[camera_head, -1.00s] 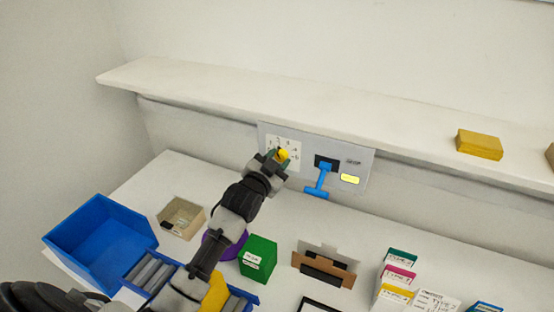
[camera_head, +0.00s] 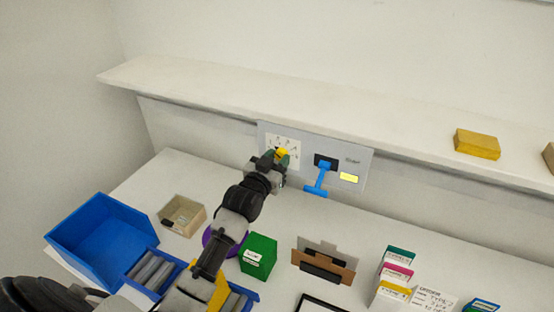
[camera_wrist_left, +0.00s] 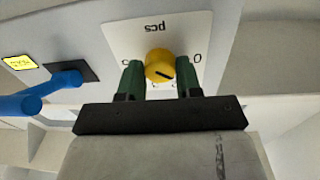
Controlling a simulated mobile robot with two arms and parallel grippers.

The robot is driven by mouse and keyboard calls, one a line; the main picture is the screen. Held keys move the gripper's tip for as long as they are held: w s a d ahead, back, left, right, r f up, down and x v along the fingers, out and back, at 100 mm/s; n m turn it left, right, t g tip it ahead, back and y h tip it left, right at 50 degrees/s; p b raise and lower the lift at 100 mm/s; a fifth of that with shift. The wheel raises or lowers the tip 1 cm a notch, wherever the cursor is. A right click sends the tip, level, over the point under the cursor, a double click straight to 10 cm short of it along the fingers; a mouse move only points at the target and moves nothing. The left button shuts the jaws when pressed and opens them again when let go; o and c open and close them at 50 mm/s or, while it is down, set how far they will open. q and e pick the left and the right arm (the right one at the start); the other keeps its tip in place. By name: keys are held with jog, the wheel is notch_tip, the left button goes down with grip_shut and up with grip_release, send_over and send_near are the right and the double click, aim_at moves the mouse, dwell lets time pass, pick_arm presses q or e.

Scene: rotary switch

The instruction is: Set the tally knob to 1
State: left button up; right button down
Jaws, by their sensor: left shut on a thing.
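The tally knob is yellow and round (camera_head: 282,153), on a white dial plate (camera_head: 294,145) on the grey wall panel. In the left wrist view the knob (camera_wrist_left: 160,66) shows a dark pointer line slanting to the lower right; the plate reads "pcs", upside down, with a 0 at the right. My left gripper (camera_head: 272,158) is at the dial, its green fingers (camera_wrist_left: 161,78) on either side of the knob, shut on it. The fingers and palm hide most of the other dial numbers. My right gripper is not in view.
A blue lever (camera_head: 319,179) and a yellow label (camera_head: 349,177) are right of the dial. A white shelf (camera_head: 250,95) overhangs the panel. Below are a blue bin (camera_head: 100,235), a beige box (camera_head: 182,214), a green box (camera_head: 259,256) and a cardboard holder (camera_head: 324,262).

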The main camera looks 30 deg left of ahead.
pick_arm(q)
jog(key=o, duration=0.9)
jog(key=shift+s, duration=0.1)
jog(key=shift+s+f, duration=0.15)
jog(key=shift+s, duration=0.2)
jog(key=s+b, duration=0.3)
jog(key=s, duration=0.7)
jog(key=shift+f, duration=0.1)
